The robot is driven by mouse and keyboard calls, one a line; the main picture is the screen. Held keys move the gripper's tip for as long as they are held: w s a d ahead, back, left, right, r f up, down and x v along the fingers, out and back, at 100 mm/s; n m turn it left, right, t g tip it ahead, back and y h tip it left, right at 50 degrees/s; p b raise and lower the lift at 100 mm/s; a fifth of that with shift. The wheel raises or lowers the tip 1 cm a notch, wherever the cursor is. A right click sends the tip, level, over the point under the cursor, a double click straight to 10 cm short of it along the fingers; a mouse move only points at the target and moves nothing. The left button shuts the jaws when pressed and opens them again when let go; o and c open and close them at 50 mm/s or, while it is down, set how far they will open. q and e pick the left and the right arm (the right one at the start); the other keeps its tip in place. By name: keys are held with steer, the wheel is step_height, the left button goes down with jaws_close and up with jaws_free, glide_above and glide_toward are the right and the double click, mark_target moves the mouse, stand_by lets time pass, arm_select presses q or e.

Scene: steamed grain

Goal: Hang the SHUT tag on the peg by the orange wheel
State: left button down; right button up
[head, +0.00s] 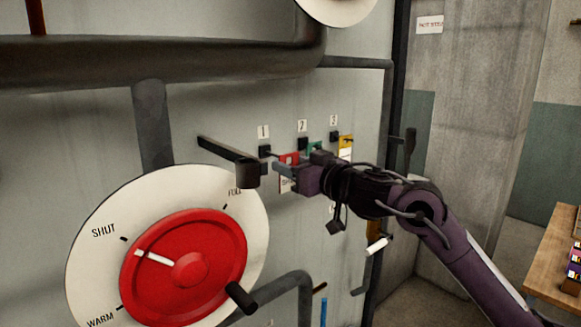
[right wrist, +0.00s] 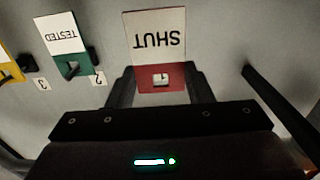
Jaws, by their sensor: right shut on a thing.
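The SHUT tag (head: 289,159) has a red top with a square hole and a white lower part with black lettering. My right gripper (head: 281,170) is shut on its red part, close to the panel by peg 1 (head: 264,150). In the right wrist view the SHUT tag (right wrist: 157,38) appears upside down between the fingers, and a label reading 1 shows through its hole. Whether the tag touches the peg cannot be told. A red wheel (head: 190,270) on a white dial stands at lower left; no wheel clearly orange is in view. My left gripper is not in view.
A green tag reading TESTED (right wrist: 65,35) hangs at peg 2 (head: 302,143). A yellow tag (head: 346,141) hangs at peg 3. A dark lever (head: 229,154) juts out left of my gripper. Pipes cross the panel. A wooden table (head: 548,262) stands at right.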

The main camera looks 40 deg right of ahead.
steer(key=shift+s+d+b, duration=0.2)
steer(key=shift+s+b, duration=0.25)
steer(key=shift+s, duration=2)
